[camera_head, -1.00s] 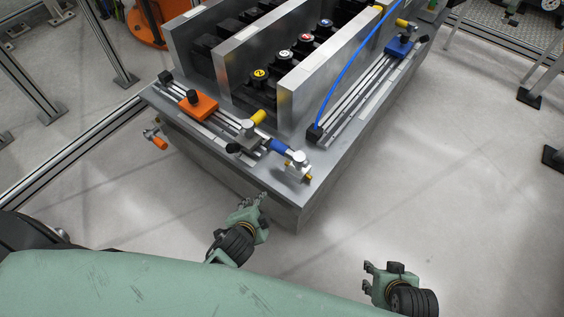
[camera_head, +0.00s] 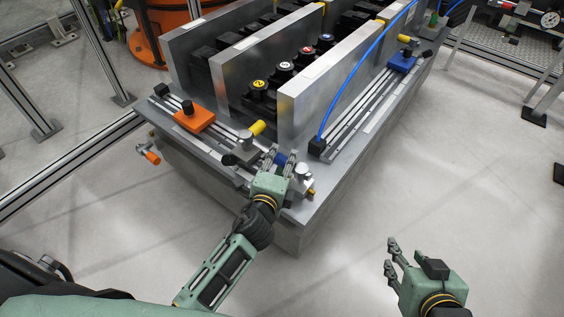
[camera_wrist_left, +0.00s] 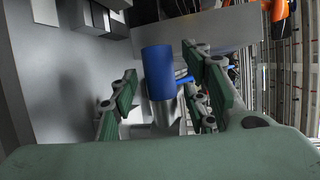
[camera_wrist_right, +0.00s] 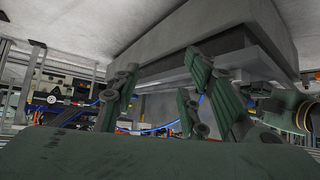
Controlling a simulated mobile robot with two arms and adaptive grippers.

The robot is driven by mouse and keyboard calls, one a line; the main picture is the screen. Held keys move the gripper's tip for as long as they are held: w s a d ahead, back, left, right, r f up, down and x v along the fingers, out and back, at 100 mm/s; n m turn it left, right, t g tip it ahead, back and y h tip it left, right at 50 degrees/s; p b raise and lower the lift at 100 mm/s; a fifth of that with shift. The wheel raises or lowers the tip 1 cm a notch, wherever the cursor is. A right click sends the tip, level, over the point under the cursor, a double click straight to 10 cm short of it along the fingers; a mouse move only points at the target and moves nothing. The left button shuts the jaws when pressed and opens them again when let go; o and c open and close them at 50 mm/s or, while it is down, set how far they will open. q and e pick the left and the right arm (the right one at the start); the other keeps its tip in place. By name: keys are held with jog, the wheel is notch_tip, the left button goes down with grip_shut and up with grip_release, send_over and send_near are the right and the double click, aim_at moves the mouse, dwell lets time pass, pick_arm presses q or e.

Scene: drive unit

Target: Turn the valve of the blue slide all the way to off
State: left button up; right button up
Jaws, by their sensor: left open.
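The blue slide (camera_head: 402,62) sits on rails at the far right of the metal bench. A blue valve handle (camera_head: 280,158) is at the front corner of the bench, by a grey metal fitting (camera_head: 302,172). My left gripper (camera_head: 281,162) is open and over this handle. In the left wrist view the blue handle (camera_wrist_left: 158,72) stands between the two open fingers (camera_wrist_left: 166,100); I cannot tell whether they touch it. The gripper partly hides the handle in the head view. My right gripper (camera_head: 389,256) is open and empty over the floor, right of the bench.
An orange slide (camera_head: 194,120) lies on the front rails, left of a yellow handle (camera_head: 257,128). An orange handle (camera_head: 152,157) sticks out at the left. Upright metal plates (camera_head: 310,100) stand behind. A blue hose (camera_head: 352,72) runs to the right rails. The floor at right is clear.

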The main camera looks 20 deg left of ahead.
pick_arm(q)
jog(key=shift+w+f, duration=0.15)
jog(key=shift+w, duration=0.45)
grip_shut()
